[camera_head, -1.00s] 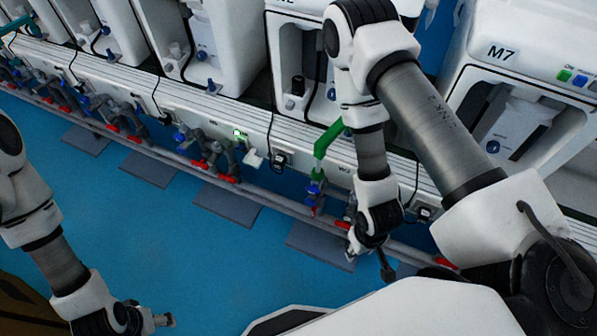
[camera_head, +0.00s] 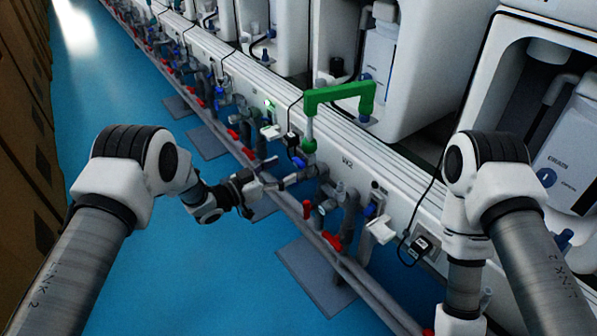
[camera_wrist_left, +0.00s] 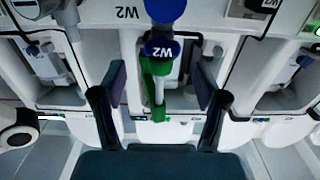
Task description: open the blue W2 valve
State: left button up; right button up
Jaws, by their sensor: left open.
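The blue W2 valve (camera_wrist_left: 162,47) faces me in the left wrist view, with "W2" on its blue cap, upside down in the picture. It stands straight ahead between the fingers of my left gripper (camera_wrist_left: 160,80), a little beyond their tips. In the head view my left gripper (camera_head: 280,177) is open and empty, level with the pipework by the W2 panel. The blue handle (camera_head: 297,161) shows just past its fingertips, partly hidden. A green pipe (camera_head: 340,94) rises above the valve. My right arm is at the right; its gripper is out of the picture.
Red-handled valves and grey pipes (camera_head: 350,268) run along the white bench front (camera_head: 385,170). White machines (camera_head: 365,60) stand on the bench. A white lever (camera_head: 381,230) and black socket (camera_head: 419,245) sit right of W2. The blue floor (camera_head: 215,275) is open at left.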

aim_at(295, 164)
pick_arm(q)
jog(key=x, duration=0.3)
jog(key=b+x, duration=0.1)
jog(key=shift+w+d+f, duration=0.2)
jog(key=shift+f, duration=0.05)
jog(key=shift+w+d+r, duration=0.1)
jog(key=shift+d, duration=0.05)
jog(key=c, duration=1.2)
jog(key=shift+o, duration=0.2)
jog(key=shift+n, duration=0.3)
jog(key=n+p, duration=0.1)
jog(key=n, duration=0.1)
jog(key=shift+n+p, duration=0.3)
jog(key=shift+p, duration=0.05)
jog(key=shift+n+p, duration=0.5)
jog(key=shift+n, duration=1.3)
